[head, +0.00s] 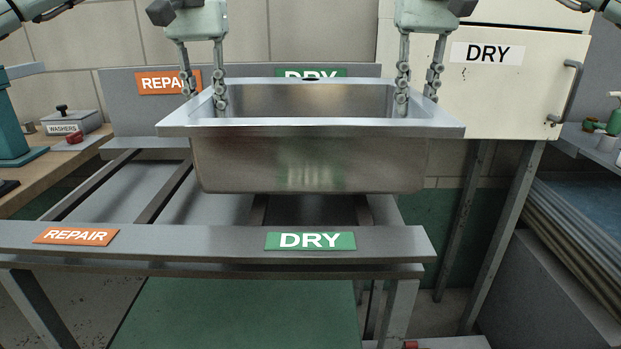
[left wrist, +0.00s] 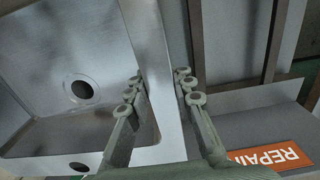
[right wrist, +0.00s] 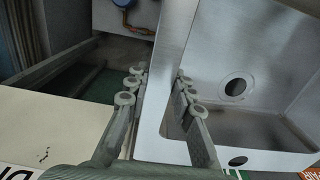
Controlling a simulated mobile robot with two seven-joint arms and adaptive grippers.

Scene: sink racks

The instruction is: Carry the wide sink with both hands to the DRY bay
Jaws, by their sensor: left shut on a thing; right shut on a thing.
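The wide steel sink (head: 310,165) hangs level over the right part of the rack, its basin bottom apparently above the rails. My left gripper (head: 203,98) is shut on the sink's left rim, one finger inside the basin and one outside. My right gripper (head: 417,95) is shut on the right rim in the same way. Both wrist views show the rim between the fingers and the drain hole (left wrist: 82,90) in the basin. The DRY bay is marked by a green front label (head: 310,241) and a back label (head: 311,73), partly hidden by the sink.
The REPAIR bay, with an orange front label (head: 76,236), is empty at left. A cream cabinet (head: 500,85) with a DRY sign stands close behind the sink's right end. A bench with a washers box (head: 72,121) is at left.

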